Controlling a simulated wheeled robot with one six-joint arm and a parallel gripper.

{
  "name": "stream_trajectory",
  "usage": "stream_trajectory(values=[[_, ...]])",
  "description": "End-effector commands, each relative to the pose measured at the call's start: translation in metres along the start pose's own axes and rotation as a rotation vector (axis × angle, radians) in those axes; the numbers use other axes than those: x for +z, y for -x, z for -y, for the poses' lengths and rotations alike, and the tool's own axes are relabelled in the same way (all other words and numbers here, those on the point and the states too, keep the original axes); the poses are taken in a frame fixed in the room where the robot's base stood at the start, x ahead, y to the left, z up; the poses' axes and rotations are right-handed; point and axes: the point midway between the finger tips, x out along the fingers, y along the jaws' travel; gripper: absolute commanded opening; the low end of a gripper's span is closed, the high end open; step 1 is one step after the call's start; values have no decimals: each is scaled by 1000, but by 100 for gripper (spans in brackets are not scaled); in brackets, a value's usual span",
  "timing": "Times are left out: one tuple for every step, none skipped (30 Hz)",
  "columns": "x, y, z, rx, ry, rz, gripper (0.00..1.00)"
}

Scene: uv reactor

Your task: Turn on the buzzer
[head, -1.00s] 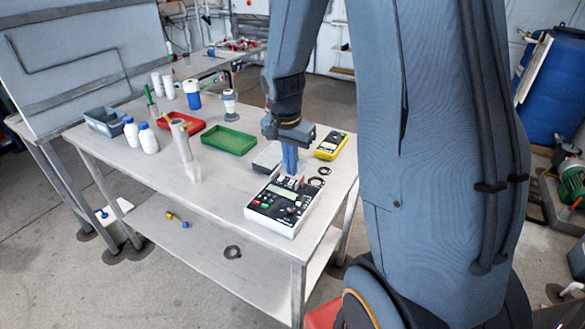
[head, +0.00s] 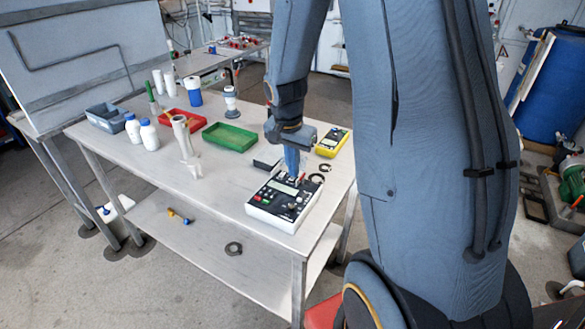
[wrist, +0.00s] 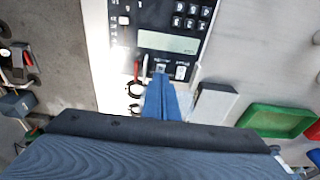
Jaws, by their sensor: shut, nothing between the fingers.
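A white control box with a dark panel (head: 284,203) stands on the near right end of the metal table. It has a pale display, several round and square buttons and a red switch lever; I cannot tell which control is the buzzer. My gripper (head: 291,172) is shut and empty, pointing down at the far edge of the panel. In the wrist view the blue fingertips (wrist: 161,80) are at a small switch labelled below the display (wrist: 168,42), beside a red lever (wrist: 137,70) and a white one. I cannot tell whether they touch it.
White bottles (head: 149,135) and a pale upright part (head: 185,141) stand to the left. Black rings lie close behind the box.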

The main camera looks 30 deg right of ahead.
Motion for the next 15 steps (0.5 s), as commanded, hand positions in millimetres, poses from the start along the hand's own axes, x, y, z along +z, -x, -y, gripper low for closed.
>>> stream_trajectory(values=[[2, -8, -3, 5, 0, 6, 0], [2, -8, -3, 6, 0, 6, 0], [2, -9, -3, 6, 0, 6, 0], [2, -9, -3, 6, 0, 6, 0], [3, -9, -3, 6, 0, 6, 0], [4, -9, -4, 6, 1, 7, 0], [5, -9, -4, 6, 1, 7, 0], [6, -8, -4, 6, 1, 7, 0], [7, -8, -4, 7, 1, 7, 0], [9, -8, -4, 7, 2, 7, 0], [11, -8, -3, 7, 2, 8, 0], [13, -7, -3, 7, 2, 8, 0], [15, -7, -4, 8, 2, 9, 0], [17, -6, -3, 8, 3, 9, 0], [19, -6, -3, 8, 4, 10, 0]])
